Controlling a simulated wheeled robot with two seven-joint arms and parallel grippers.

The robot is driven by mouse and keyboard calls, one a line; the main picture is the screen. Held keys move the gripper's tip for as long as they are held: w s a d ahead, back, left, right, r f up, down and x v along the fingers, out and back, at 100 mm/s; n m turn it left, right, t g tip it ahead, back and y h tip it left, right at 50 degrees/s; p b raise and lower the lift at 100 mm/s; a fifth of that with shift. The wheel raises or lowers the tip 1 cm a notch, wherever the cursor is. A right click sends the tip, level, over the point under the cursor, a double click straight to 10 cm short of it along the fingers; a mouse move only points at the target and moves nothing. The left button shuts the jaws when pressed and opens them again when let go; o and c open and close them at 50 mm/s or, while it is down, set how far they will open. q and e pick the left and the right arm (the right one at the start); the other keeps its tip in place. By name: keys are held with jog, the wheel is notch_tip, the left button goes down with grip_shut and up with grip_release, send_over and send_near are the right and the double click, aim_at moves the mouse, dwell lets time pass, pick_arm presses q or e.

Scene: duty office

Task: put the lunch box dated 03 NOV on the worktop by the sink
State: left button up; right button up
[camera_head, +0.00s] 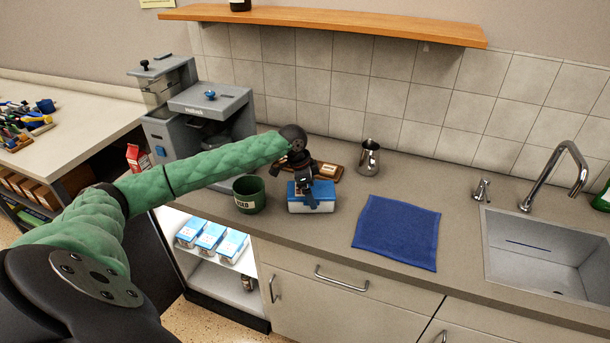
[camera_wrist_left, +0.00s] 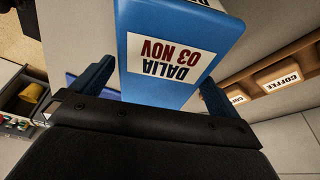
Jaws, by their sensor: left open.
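The lunch box dated 03 NOV (camera_head: 311,205) has a blue lid and pale sides. It sits on the worktop (camera_head: 318,232) between the dark green pot and the blue towel, left of the sink (camera_head: 545,255). In the left wrist view, the lunch box (camera_wrist_left: 178,50) shows a white label reading DALIA 03 NOV. My left gripper (camera_head: 308,194) is over the box from above; in the left wrist view its open fingers (camera_wrist_left: 155,88) stand on either side of it. Whether they touch it I cannot tell. My right gripper is not in view.
A dark green pot (camera_head: 249,195) stands close left of the box. A wooden rack (camera_head: 328,170) is behind it, with a metal jug (camera_head: 369,157) to the right. Similar blue-and-white boxes (camera_head: 211,237) sit in the open cabinet below.

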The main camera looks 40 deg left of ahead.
pick_arm(q)
jog(key=b+v, duration=0.2)
jog(key=v, duration=0.6)
jog(key=shift+a+r, duration=0.15)
jog(key=shift+r, duration=0.2)
jog(key=shift+s+a+r+b, duration=0.1)
jog(key=shift+s+r+b, duration=0.15)
jog(key=shift+r, duration=0.35)
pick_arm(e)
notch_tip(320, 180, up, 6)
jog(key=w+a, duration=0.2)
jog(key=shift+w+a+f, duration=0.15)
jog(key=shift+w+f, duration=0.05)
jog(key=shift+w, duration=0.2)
